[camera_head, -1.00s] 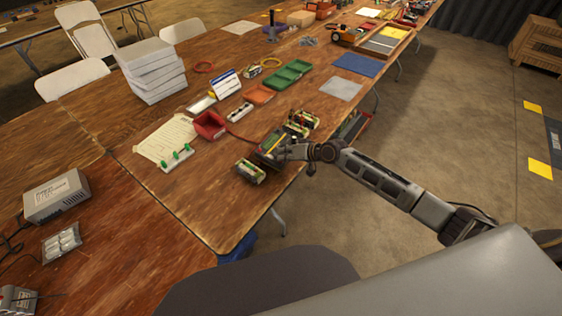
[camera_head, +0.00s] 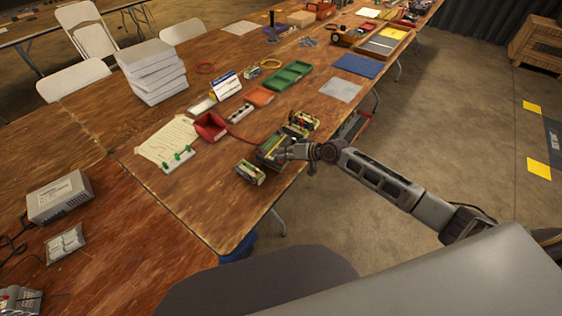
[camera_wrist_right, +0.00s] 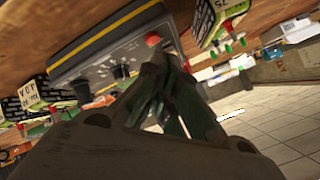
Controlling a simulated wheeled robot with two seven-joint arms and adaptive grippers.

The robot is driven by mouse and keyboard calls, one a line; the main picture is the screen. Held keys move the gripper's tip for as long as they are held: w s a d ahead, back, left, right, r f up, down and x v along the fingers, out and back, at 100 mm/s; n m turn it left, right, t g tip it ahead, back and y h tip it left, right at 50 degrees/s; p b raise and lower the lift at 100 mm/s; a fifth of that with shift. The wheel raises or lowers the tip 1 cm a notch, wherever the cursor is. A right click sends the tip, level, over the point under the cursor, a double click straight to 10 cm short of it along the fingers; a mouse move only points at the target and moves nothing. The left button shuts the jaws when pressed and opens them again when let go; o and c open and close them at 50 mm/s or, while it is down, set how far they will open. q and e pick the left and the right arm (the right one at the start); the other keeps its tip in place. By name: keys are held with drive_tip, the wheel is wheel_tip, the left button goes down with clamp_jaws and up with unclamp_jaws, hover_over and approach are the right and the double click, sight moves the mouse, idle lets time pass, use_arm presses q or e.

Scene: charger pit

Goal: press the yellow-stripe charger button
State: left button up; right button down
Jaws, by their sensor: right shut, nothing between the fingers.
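The dark grey charger (camera_head: 267,148) with a yellow stripe lies near the table's right edge. In the right wrist view the charger (camera_wrist_right: 95,66) shows its yellow stripe (camera_wrist_right: 105,37), dark knobs and a red button (camera_wrist_right: 153,40). My right gripper (camera_head: 284,152) is at the charger's right side. In the right wrist view its closed fingertips (camera_wrist_right: 162,58) are just below the red button, with nothing held. I cannot tell whether they touch the button or the panel. My left gripper is in neither view.
Battery packs stand on both sides of the charger, one in front (camera_head: 251,172) and others behind (camera_head: 301,123). A red bin (camera_head: 211,127) and a board with green knobs (camera_head: 178,159) lie to the left. The table's front corner is bare wood.

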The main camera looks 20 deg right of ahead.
idle(0.3)
drive_tip(key=shift+s+d+r+p, duration=0.15)
drive_tip(key=shift+d+r+p, duration=0.05)
drive_tip(key=shift+r+p, duration=1)
drive_tip(key=shift+s+d+r+p, duration=0.15)
drive_tip(key=shift+r+p, duration=0.85)
drive_tip(key=shift+r, duration=0.35)
